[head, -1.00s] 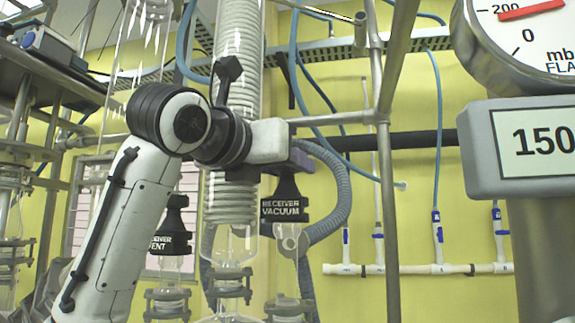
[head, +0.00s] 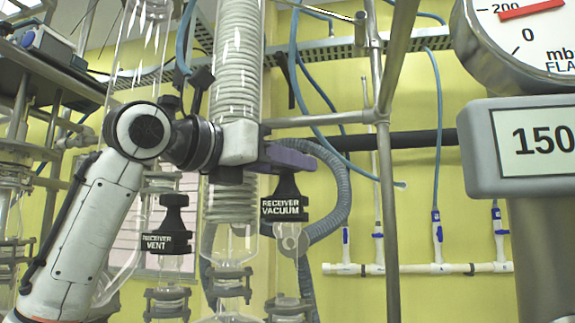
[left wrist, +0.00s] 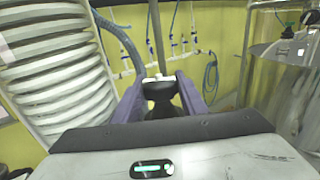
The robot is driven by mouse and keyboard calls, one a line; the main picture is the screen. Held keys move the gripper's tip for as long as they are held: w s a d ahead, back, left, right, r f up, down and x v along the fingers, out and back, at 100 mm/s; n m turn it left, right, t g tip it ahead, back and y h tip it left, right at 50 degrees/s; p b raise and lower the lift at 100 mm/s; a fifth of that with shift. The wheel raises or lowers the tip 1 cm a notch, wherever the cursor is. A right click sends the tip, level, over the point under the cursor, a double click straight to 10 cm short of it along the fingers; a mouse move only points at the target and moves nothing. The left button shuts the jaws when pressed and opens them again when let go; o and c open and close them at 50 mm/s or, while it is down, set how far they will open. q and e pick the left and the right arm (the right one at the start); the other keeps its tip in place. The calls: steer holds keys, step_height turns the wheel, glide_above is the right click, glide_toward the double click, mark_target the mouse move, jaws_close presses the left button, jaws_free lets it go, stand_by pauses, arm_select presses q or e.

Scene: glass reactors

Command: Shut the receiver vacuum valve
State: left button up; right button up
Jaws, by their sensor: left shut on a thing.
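The receiver vacuum valve (head: 285,200) has a black knob and a label reading RECEIVER VACUUM, right of the glass condenser column in the head view. My left gripper (head: 290,160) reaches across the column from the left, its purple fingers at the top of the knob. In the left wrist view, the two purple fingers of my left gripper (left wrist: 162,95) stand on either side of the black knob (left wrist: 160,90), shut on it. The knob's upper part is partly hidden by the fingers in the head view. My right gripper is not in view.
The receiver vent valve (head: 170,225) stands to the left, below my left arm. The coiled glass condenser (head: 235,70) is close behind my left wrist. A grey corrugated hose (head: 340,195) curves right of the valve. A gauge and a 150 display (head: 535,140) stand at the right.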

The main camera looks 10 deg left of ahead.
arm_select(q)
steer(key=o, duration=1.1)
steer(key=shift+c, duration=0.2)
